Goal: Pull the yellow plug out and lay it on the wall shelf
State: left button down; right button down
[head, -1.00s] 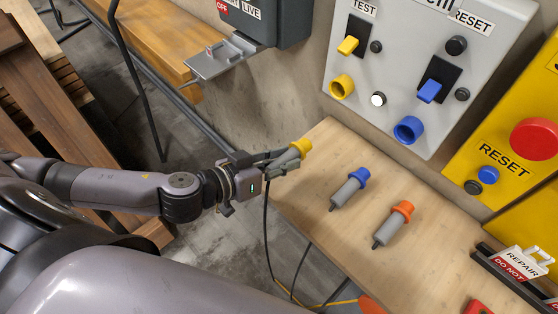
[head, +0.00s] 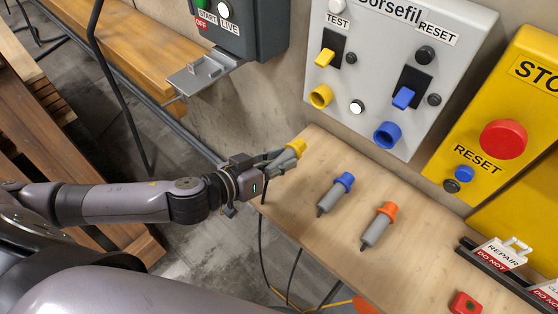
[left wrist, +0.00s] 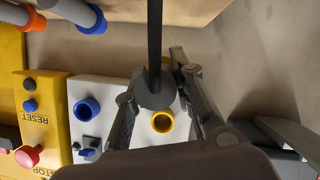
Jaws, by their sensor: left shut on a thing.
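My left gripper (head: 282,160) is shut on the yellow plug (head: 296,148), a grey body with a yellow collar. In the head view it appears against the left end of the wooden wall shelf (head: 325,258); its height above the wood is hard to judge. In the left wrist view a black cable runs to the dark round end of the held plug (left wrist: 155,92), between the fingers. The yellow socket (head: 320,97) on the grey panel is empty; it also shows in the left wrist view (left wrist: 162,121). My right gripper is not in view.
A blue plug (head: 335,194) and an orange plug (head: 379,227) lie on the shelf. A yellow stop box (head: 500,100), an empty blue socket (head: 387,135) and a tag rack (head: 498,270) are to the right. Bare wood lies between the held plug and the blue plug.

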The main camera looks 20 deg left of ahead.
aim_at(279, 184)
pick_arm(q)
jog(key=shift+f+b, duration=2.3)
jog(key=shift+f, duration=0.4)
jog(key=c, duration=1.5)
grip_release()
jog(key=shift+c, duration=0.2)
jog(key=shift+o, duration=1.3)
jog(key=shift+s, duration=0.1)
jog(key=v, duration=0.5)
jog(key=shift+s+a+r, duration=0.1)
jog(key=shift+s+a, duration=0.1)
jog(key=shift+s, duration=0.05)
jog(key=shift+v, duration=0.85)
jog(key=shift+r, duration=0.1)
